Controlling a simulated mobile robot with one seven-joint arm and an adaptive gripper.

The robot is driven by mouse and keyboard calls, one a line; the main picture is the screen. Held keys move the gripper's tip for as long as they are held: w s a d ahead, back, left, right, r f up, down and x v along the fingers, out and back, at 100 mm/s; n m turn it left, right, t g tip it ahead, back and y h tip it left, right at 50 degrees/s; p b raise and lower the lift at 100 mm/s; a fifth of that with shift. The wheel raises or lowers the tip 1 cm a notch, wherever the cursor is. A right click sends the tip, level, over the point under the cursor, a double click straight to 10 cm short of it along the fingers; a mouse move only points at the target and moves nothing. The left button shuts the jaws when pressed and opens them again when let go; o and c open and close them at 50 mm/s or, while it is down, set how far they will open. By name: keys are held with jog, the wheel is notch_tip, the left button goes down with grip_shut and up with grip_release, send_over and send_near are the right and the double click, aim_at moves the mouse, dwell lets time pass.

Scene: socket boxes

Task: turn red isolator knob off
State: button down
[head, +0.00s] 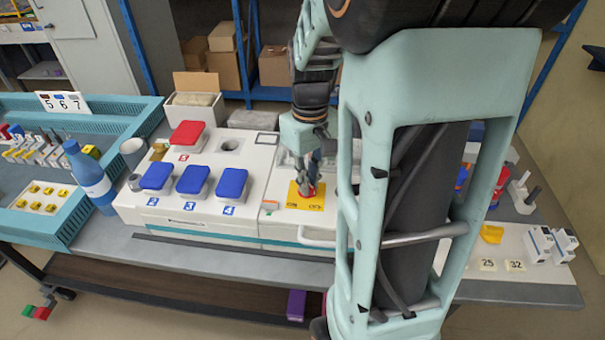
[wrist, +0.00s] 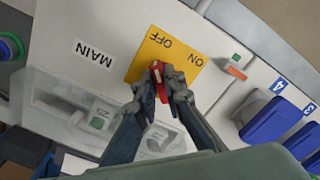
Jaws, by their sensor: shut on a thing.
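The red isolator knob (wrist: 157,73) sits on a yellow plate (wrist: 146,62) marked OFF and ON. In the wrist view its red grip lies between the two fingers of my gripper (wrist: 161,83), which are shut on it. A pale mark shows on the knob; I cannot tell exactly which label it points at. In the head view my gripper (head: 307,187) reaches down onto the yellow plate (head: 293,200), and the fingers mostly hide the knob.
Left of the plate in the head view are blue-lidded sockets (head: 194,180) and a red-lidded one (head: 187,135). A clear cover (wrist: 70,105) lies beside the plate in the wrist view. A blue bottle (head: 91,180) stands at the left. My arm blocks the right.

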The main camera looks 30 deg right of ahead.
dwell(0.5)
jog(key=c, duration=2)
grip_release()
jog(key=shift+r, duration=0.15)
notch_tip(320, 180, up, 12)
jog(key=shift+f, duration=0.1)
